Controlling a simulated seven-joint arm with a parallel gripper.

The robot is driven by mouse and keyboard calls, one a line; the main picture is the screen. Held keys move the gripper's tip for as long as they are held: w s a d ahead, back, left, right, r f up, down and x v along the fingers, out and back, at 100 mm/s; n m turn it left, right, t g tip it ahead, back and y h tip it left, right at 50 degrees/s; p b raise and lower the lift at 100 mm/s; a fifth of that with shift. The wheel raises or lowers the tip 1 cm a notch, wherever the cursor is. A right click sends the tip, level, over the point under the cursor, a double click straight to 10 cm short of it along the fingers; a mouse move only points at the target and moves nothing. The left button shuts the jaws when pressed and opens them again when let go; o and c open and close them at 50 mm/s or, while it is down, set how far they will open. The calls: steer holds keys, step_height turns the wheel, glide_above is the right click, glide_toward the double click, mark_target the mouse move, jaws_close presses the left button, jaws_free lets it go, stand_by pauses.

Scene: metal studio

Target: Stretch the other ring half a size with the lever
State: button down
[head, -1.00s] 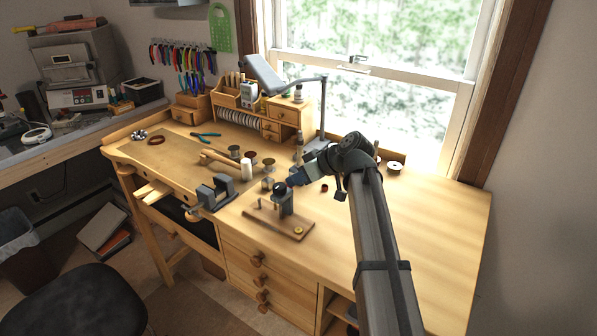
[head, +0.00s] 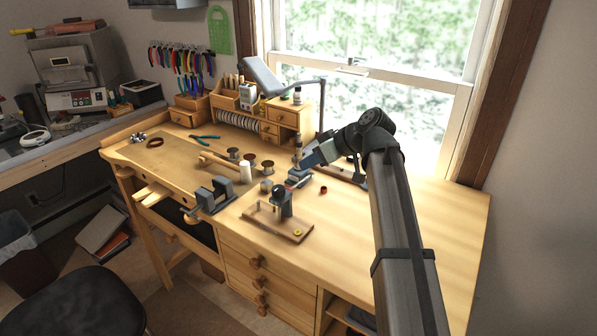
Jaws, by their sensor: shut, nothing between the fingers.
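The ring stretcher (head: 281,200) stands on a wooden base board (head: 270,224) at the front middle of the bench. It has a dark rounded head on a grey body. A small yellow round piece (head: 297,233) lies at the board's front right corner; I cannot tell whether it is a ring. The lever is too small to make out clearly. My gripper (head: 304,164) is above the bench, behind and to the right of the stretcher and apart from it. It is shut and looks empty. A small dark red object (head: 323,190) lies to the stretcher's right.
A bench vise (head: 213,194) stands left of the stretcher. Several spools and a white cylinder (head: 246,172) stand behind it. A lamp (head: 270,78) and small drawers (head: 285,118) stand at the back. The bench's right side is clear.

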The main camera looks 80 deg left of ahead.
mark_target(291, 188)
steer(key=v, duration=0.4)
steer(key=shift+w+d+r, duration=0.15)
steer(key=shift+w+r, duration=0.05)
steer(key=shift+w, duration=0.05)
steer(key=c, duration=1.8)
jaws_free()
steer(key=shift+d+r, duration=0.1)
steer(key=shift+r, duration=0.05)
steer(key=shift+o, duration=0.9)
steer(key=shift+s, duration=0.3)
steer(key=o, duration=0.7)
steer(key=s+a+r+n, duration=0.1)
steer(key=s+a+r, duration=0.1)
steer(key=s, duration=0.7)
steer(key=shift+r+n+g+h, duration=0.25)
steer(key=shift+n+g+h, duration=0.05)
steer(key=s+a+t, duration=0.1)
steer(key=s+a, duration=0.1)
steer(key=s, duration=0.1)
steer(key=w+f+n+t+h, duration=0.2)
steer(key=w+n+t+h, duration=0.35)
steer(key=n, duration=1.15)
steer(key=shift+t+y, duration=0.25)
steer(key=shift+y, duration=0.7)
steer(key=f, duration=0.4)
steer(key=a+f, duration=0.1)
steer(key=f, duration=0.8)
steer(key=shift+s+a+f, duration=0.15)
steer(key=shift+s+a, duration=0.1)
steer(key=shift+a, duration=0.1)
